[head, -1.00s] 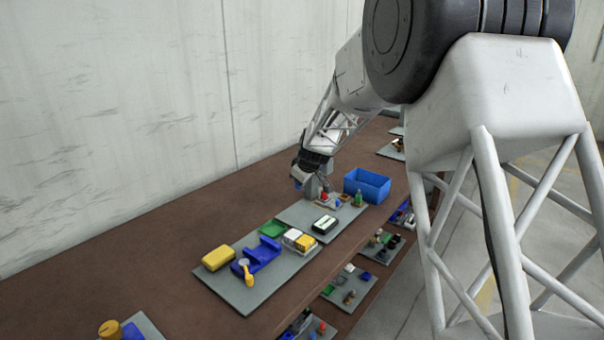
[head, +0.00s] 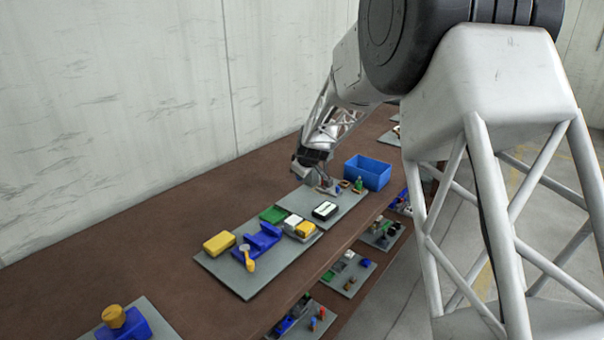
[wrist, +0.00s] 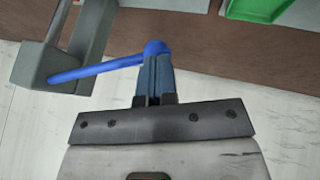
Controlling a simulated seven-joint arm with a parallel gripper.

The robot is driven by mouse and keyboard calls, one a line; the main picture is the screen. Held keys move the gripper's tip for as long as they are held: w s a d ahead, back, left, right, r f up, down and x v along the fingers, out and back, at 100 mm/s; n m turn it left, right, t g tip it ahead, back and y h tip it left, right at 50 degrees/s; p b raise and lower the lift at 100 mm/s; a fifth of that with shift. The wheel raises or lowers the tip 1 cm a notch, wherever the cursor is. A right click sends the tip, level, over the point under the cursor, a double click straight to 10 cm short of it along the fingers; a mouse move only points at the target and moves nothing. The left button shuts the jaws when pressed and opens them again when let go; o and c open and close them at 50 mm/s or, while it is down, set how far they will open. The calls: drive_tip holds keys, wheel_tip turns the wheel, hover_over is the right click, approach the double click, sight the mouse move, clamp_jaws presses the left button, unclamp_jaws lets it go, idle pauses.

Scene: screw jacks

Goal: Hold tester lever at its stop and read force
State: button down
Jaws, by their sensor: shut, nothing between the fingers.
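In the wrist view a grey block (wrist: 42,66) with an upright plate carries a blue lever (wrist: 95,70) that ends in a round blue knob (wrist: 155,47). My gripper (wrist: 156,62) is shut and empty. Its fingertips are right at the knob and overlap it in the picture; I cannot tell whether they touch. In the head view my gripper (head: 325,185) is low over the far grey plate (head: 292,204), and the lever is too small to make out. A black box with a white display (head: 325,210) lies on that plate; its reading is too small to read.
A blue bin (head: 368,172) stands behind on the right. A nearer plate holds a yellow box (head: 219,243), a blue fixture (head: 257,241) with a yellow-handled piece, and a green tray (head: 273,214). The brown bench (head: 150,240) is clear along the wall.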

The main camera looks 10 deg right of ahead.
drive_tip(key=shift+s+f, duration=0.25)
drive_tip(key=shift+f, duration=0.65)
drive_tip(key=shift+s+r, duration=0.1)
drive_tip(key=shift+r, duration=0.05)
idle(0.4)
drive_tip(key=v, duration=1.4)
drive_tip(key=shift+a+r, duration=0.3)
drive_tip(key=shift+r, duration=0.25)
drive_tip(key=s+d+r+m+g, duration=0.1)
drive_tip(key=s+r, duration=0.1)
drive_tip(key=s, duration=0.5)
drive_tip(key=s+d+r+m, duration=0.1)
drive_tip(key=s+r+m, duration=0.1)
drive_tip(key=s, duration=0.6)
drive_tip(key=s+d+f+m+g, duration=0.1)
drive_tip(key=s+d+m, duration=0.1)
drive_tip(key=s, duration=1.6)
drive_tip(key=s+d+f+m+g+h, duration=0.1)
drive_tip(key=s+m, duration=0.4)
drive_tip(key=s, duration=1.2)
drive_tip(key=shift+s+d+f+g+h, duration=0.35)
drive_tip(key=shift+d+f, duration=0.3)
drive_tip(key=shift+d, duration=0.35)
